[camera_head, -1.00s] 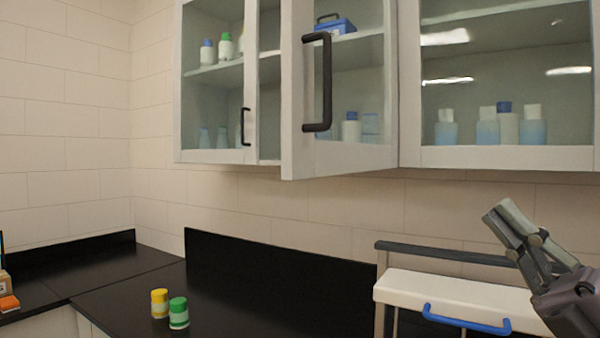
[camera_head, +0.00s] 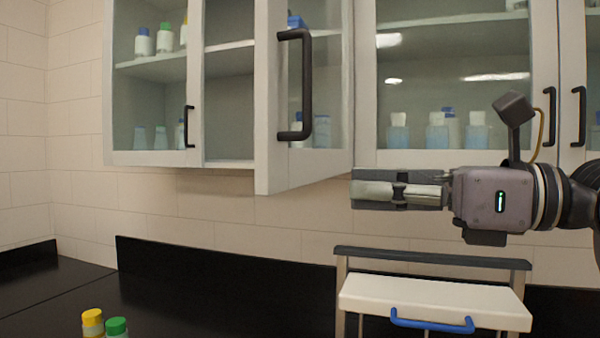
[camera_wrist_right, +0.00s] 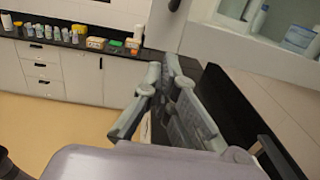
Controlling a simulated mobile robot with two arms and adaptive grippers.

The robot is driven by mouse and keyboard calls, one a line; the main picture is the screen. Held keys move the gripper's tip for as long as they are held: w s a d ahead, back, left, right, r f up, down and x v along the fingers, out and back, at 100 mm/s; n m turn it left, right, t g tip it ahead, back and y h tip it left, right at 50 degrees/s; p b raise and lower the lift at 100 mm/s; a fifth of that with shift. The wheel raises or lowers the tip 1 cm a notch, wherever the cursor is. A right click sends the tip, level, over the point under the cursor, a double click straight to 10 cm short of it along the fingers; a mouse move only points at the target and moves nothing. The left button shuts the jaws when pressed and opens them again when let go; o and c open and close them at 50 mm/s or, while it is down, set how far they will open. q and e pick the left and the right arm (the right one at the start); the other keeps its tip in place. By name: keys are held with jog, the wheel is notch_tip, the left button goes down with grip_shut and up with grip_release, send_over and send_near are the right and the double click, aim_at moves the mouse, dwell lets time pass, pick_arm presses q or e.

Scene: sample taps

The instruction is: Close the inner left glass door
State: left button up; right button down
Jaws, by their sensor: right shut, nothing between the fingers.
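The inner left glass door (camera_head: 268,160) stands swung open toward me in the head view. It has a pale frame and a long black vertical handle (camera_head: 307,85) near its free left edge. Its hinge side is at the right. My right gripper (camera_head: 358,189) is shut and empty, pointing left, just below and right of the door's lower edge in the picture. I cannot tell whether it touches the door. In the right wrist view the closed fingers (camera_wrist_right: 160,72) show below a pale panel edge (camera_wrist_right: 160,25). My left gripper is not in view.
The outer left door (camera_head: 153,158) and right glass doors (camera_head: 450,158) look shut, with bottles behind them. Below are a white drawer unit (camera_head: 430,295) with a blue handle, a black counter (camera_head: 220,300), and a yellow-capped (camera_head: 93,320) and a green-capped bottle (camera_head: 117,326).

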aim_at(278, 186)
jog(key=p+x, duration=0.2)
jog(key=x, duration=0.5)
jog(key=shift+r+p, duration=0.15)
jog(key=shift+p, duration=0.2)
jog(key=shift+w+a+p, duration=0.25)
jog(key=shift+a+p, duration=0.05)
jog(key=shift+a, duration=0.4)
